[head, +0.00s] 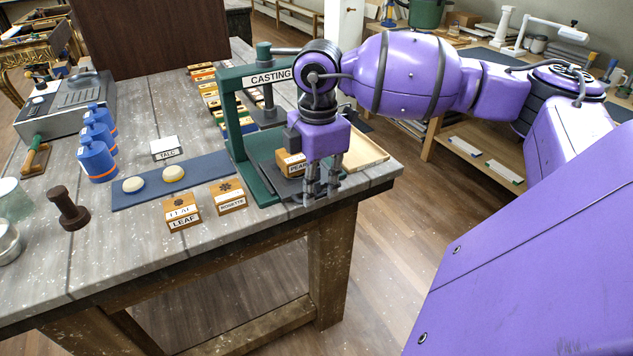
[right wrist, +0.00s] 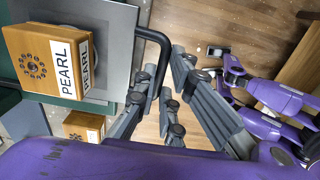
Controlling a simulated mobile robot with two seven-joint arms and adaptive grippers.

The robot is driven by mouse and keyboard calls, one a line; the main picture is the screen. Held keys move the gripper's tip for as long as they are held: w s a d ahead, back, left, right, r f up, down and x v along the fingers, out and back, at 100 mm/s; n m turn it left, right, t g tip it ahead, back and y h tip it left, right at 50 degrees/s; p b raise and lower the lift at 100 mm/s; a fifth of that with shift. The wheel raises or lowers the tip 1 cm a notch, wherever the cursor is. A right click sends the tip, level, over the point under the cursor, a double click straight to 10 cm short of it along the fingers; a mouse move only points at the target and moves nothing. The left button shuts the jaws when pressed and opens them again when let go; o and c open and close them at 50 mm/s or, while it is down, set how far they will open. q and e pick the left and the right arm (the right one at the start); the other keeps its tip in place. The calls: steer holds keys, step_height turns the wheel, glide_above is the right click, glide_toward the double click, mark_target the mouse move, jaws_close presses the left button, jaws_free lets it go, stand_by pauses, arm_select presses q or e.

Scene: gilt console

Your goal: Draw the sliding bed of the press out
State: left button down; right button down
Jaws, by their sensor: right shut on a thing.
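The green press, labelled CASTING (head: 236,130), stands at the table's right corner. Its grey sliding bed (head: 265,166) also shows in the right wrist view (right wrist: 115,30). An orange-brown block marked PEARL (head: 283,165) rests on the bed; it shows from above in the right wrist view (right wrist: 40,62). A dark bar handle (right wrist: 160,45) projects from the bed's edge. My right gripper (head: 322,192) is shut on this handle, its fingers (right wrist: 165,88) pointing down in the head view. Purple parts of mine show at the right of the wrist view; whether the left gripper is open there is unclear.
A blue mat (head: 150,195) with two pale discs lies left of the press. LEAF (head: 183,212) and ROSETTE (head: 229,197) blocks stand near the front edge. A wooden tray (head: 365,155) lies right of the press. Beyond the table's right edge is open floor.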

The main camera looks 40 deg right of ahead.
steer(key=shift+w, duration=0.1)
arm_select(q)
steer(key=shift+w+r, duration=0.2)
steer(key=shift+w, duration=0.1)
arm_select(e)
steer(key=c, duration=1.9)
jaws_free()
steer(key=shift+o, duration=0.2)
step_height(320, 180, up, 12)
